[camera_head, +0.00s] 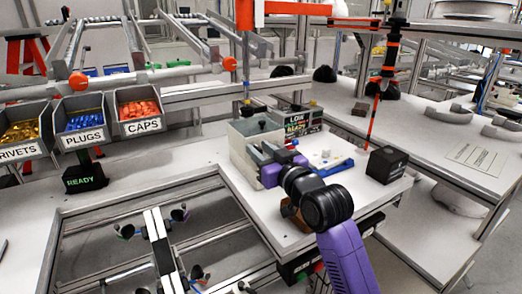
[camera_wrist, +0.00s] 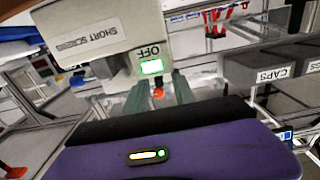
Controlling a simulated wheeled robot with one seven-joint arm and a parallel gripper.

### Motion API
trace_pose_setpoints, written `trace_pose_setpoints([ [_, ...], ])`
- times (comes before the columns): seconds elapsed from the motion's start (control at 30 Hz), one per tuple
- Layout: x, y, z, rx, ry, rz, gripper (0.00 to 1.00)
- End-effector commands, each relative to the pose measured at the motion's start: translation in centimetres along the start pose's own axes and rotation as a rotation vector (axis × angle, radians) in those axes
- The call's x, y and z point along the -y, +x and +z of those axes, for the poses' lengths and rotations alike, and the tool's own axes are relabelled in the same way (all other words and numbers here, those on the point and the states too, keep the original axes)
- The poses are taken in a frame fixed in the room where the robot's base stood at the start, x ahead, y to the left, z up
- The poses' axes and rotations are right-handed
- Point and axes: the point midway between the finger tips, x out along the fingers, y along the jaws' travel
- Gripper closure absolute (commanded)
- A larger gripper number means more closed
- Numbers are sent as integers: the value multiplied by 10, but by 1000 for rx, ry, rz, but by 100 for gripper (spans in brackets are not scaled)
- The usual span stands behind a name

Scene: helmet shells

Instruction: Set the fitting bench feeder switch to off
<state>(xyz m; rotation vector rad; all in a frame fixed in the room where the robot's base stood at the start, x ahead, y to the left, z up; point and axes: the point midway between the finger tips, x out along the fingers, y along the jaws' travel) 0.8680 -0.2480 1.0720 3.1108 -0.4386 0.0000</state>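The feeder is a pale box (camera_head: 243,140) on the bench, with my gripper (camera_head: 263,157) close in front of it and hiding part of its face. In the wrist view the feeder (camera_wrist: 97,27) carries a SHORT SCREWS label, an OFF label (camera_wrist: 149,52) and a lit green light (camera_wrist: 152,67) below it. A small orange-red tip (camera_wrist: 158,93), perhaps the switch lever, shows just below the light. My gripper (camera_wrist: 158,90) has its two pale fingers apart, one on each side of this tip. Contact with it cannot be told.
A black box (camera_head: 386,164) and a blue tool (camera_head: 320,168) are to the right on the bench. Bins of rivets, plugs (camera_head: 84,138) and caps (camera_head: 139,126) hang at the left. The bench between bins and feeder is mostly clear.

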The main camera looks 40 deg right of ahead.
Motion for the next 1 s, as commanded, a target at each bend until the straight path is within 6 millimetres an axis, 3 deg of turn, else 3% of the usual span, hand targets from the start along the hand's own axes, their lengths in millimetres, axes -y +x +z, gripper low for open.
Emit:
trace_pose_setpoints([
  [0.03, 0, 0, 0, 0, 0, 0, 76],
  [0.17, 0, 0, 0, 0, 0, 0, 100],
  [0.63, 2, 0, -2, 1, 1, 42, 100],
  [1.0, 8, 1, -1, 3, 0, 226, 100],
])
